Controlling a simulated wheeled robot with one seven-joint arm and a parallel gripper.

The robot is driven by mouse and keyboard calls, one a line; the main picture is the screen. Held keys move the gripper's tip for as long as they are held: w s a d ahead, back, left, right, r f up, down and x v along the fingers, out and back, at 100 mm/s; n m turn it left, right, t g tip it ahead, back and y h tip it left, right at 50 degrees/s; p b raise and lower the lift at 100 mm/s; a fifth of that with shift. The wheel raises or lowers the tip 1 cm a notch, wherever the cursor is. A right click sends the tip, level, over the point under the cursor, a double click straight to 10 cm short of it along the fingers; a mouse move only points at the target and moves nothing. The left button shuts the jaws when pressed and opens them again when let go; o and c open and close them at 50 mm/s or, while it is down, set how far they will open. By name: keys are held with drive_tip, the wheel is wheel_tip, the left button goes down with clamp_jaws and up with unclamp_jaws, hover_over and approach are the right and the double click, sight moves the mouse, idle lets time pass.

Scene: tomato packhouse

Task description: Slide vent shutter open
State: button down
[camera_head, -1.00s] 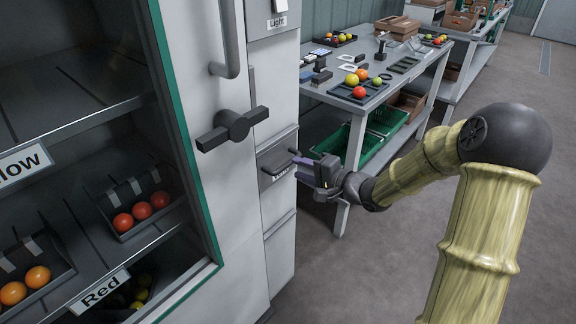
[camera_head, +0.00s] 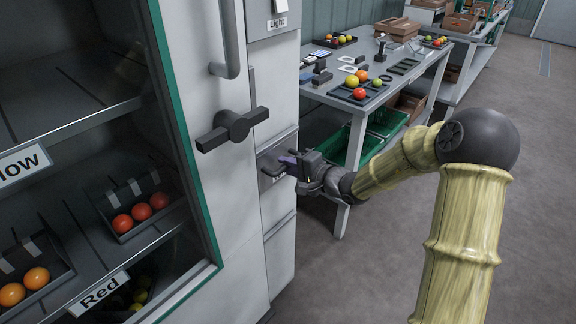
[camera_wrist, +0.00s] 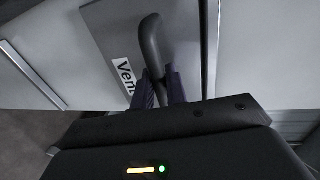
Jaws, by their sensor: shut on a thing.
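The vent shutter (camera_head: 268,163) is a grey plate with a dark bar handle, low on the white side panel of the cabinet. In the wrist view its grey plate (camera_wrist: 105,30) carries a partly hidden label starting "Ven", and the curved handle (camera_wrist: 151,42) runs down between my fingers. My gripper (camera_head: 288,162) is at the shutter, its purple fingers partly hidden by its own body. In the wrist view my gripper (camera_wrist: 160,88) is shut on the handle, one finger on each side.
A black lever handle (camera_head: 232,129) and a grey door handle (camera_head: 228,40) are on the cabinet above. A light switch (camera_head: 280,7) is higher up. A work table (camera_head: 425,75) with tomatoes and green crates below stands behind my arm. The grey floor at right is clear.

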drive_tip(key=shift+f, duration=0.15)
wheel_tip(320, 180, down, 17)
drive_tip(key=b, duration=2.1)
drive_tip(key=shift+d+f, duration=0.1)
drive_tip(key=shift+f, duration=0.05)
drive_tip(key=shift+s+f, duration=0.1)
drive_tip(key=c, duration=1.5)
unclamp_jaws()
